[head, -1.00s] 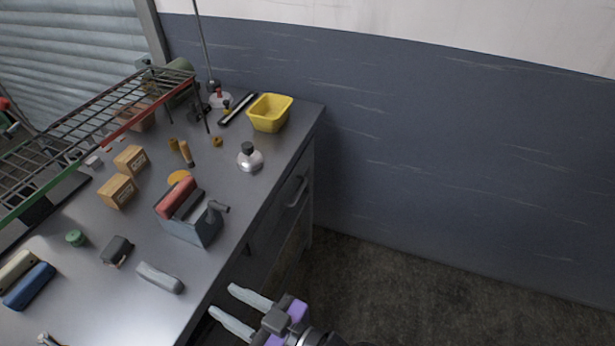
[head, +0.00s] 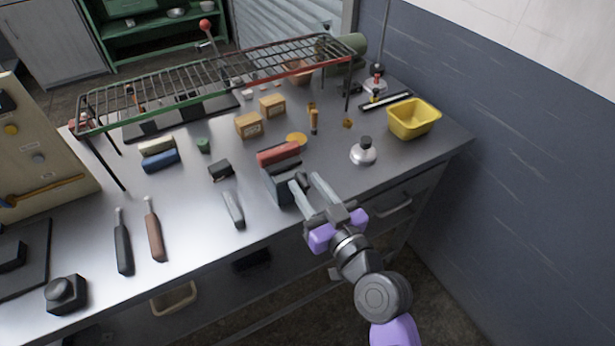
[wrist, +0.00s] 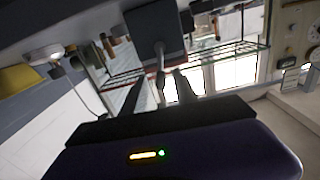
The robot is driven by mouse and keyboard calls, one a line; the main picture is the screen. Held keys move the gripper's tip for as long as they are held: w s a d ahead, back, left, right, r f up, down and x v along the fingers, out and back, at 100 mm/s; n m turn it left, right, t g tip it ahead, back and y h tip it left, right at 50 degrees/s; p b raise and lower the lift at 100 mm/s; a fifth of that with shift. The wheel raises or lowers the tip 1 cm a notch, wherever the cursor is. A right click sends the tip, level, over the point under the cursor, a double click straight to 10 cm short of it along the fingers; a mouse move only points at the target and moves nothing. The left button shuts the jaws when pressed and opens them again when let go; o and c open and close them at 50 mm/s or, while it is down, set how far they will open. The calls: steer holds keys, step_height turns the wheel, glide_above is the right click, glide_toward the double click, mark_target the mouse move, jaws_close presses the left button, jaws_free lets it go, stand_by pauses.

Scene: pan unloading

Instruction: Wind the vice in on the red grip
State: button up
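The vice (head: 279,187) is a dark blue-grey block near the table's front edge. The red grip (head: 278,154) lies along its top, in the jaws as far as I can tell. The vice's grey handle (head: 299,179) sticks out at the front right. My gripper (head: 304,182) is open, its two pale fingers pointing at the handle, one on each side of it in the picture. In the wrist view the vice (wrist: 155,27) is straight ahead, with the handle (wrist: 160,50) between my fingertips (wrist: 160,75). I cannot tell whether they touch it.
A wire rack (head: 215,80) stands over the table's back. A grey-handled tool (head: 233,209) lies left of the vice; a silver flask-like item (head: 363,151) and a yellow bin (head: 413,119) stand to the right. Two small boxes (head: 249,124) are behind.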

steer(key=shift+x, duration=0.8)
jaws_close()
steer(key=shift+f, duration=0.1)
